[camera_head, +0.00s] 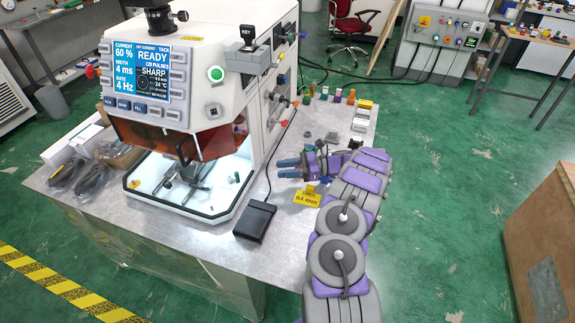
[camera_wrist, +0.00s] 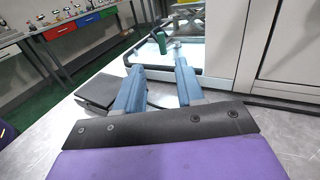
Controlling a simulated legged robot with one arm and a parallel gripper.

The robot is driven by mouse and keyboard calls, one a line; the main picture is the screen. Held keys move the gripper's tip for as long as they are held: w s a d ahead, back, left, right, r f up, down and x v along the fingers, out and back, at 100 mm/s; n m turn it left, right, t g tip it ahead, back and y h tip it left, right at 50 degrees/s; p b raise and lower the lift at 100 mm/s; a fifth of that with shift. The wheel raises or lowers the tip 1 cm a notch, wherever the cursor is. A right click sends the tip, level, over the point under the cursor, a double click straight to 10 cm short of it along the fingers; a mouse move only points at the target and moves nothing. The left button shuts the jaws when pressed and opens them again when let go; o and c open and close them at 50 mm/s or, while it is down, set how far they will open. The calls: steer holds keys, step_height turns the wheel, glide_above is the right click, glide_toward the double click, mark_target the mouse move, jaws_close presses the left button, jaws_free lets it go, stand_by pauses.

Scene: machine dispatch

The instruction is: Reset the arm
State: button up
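My arm, purple and grey, reaches over the metal table from the lower right in the head view. My gripper (camera_head: 283,168) is just right of the white machine's open lit chamber, above the table. In the wrist view its two blue fingers (camera_wrist: 159,68) stand apart with nothing between them, so it is open and empty. The white machine (camera_head: 285,108) has a screen reading READY. A small green piece (camera_wrist: 162,43) is beyond the fingertips, at the chamber; it also shows in the head view (camera_head: 237,177).
A black pedal (camera_head: 255,221) lies on the table in front of the gripper, and a yellow "64 mm" label (camera_head: 307,198) stands close by it. Small coloured items (camera_head: 337,95) line the table's back edge. Bagged cables (camera_head: 90,178) lie at left. A wooden crate (camera_head: 543,238) stands at right.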

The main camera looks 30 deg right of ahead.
steer(key=a+r+n+g, duration=0.5)
steer(key=a+r, duration=0.6)
steer(key=a, duration=0.2)
steer(key=s+a+r+n+g+h, duration=0.45)
steer(key=s+a+r+n, duration=0.25)
steer(key=s+a, duration=0.5)
steer(key=s+a+r+n+g+h, duration=0.1)
steer(key=s+a+n+h, duration=0.15)
steer(key=s, duration=0.45)
steer(key=s+a+r+n+g+h, duration=0.1)
steer(key=s+a+n+h, duration=0.15)
steer(key=s, duration=0.45)
steer(key=s+d+f+n+t+h, duration=0.1)
steer(key=s+d+n+h, duration=0.2)
steer(key=s, duration=0.4)
steer(key=s+d+f+n+t+h, duration=0.1)
steer(key=s+d+h, duration=0.3)
steer(key=s, duration=0.4)
steer(key=shift+s+d+f+n, duration=0.2)
steer(key=shift+s+d+n, duration=0.05)
steer(key=shift+n, duration=0.65)
